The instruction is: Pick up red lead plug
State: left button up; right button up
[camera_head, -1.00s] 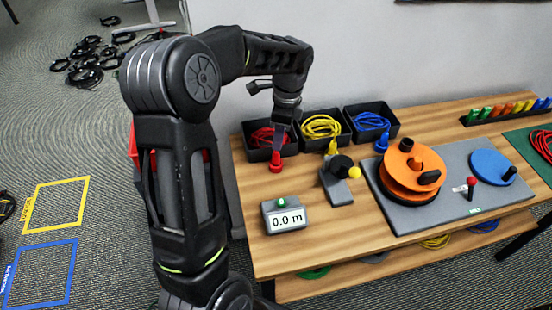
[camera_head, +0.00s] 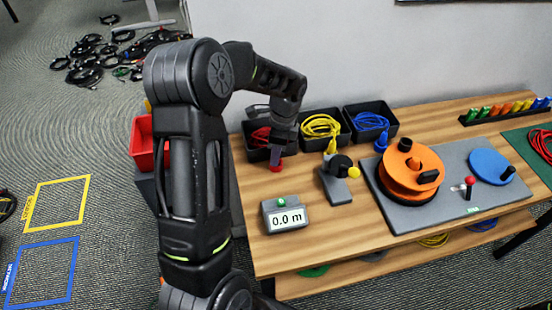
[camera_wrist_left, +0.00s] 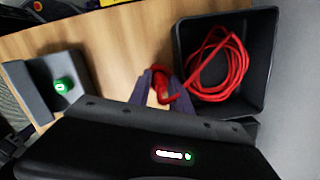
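The red lead plug (camera_head: 277,168) stands on the wooden table in front of the left black bin, mostly hidden by my left gripper in the head view. In the left wrist view the red plug (camera_wrist_left: 168,88) shows between the two fingers. My left gripper (camera_head: 277,157) is lowered over it, pointing down. In the wrist view its fingers (camera_wrist_left: 162,88) are apart on either side of the plug, with wood showing in the gap. The red cable (camera_wrist_left: 218,68) lies coiled in its black bin (camera_wrist_left: 262,60). My right gripper is not in view.
Bins with yellow cable (camera_head: 320,126) and blue cable (camera_head: 370,121) stand to the right. A length display (camera_head: 285,215) reading 0.0 m, a small grey stand (camera_head: 338,190) and an orange reel (camera_head: 400,175) on a grey board stand nearby. The table's front left is clear.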

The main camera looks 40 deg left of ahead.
pick_arm(q)
jog(key=shift+c, duration=0.4)
grip_shut()
dwell(0.4)
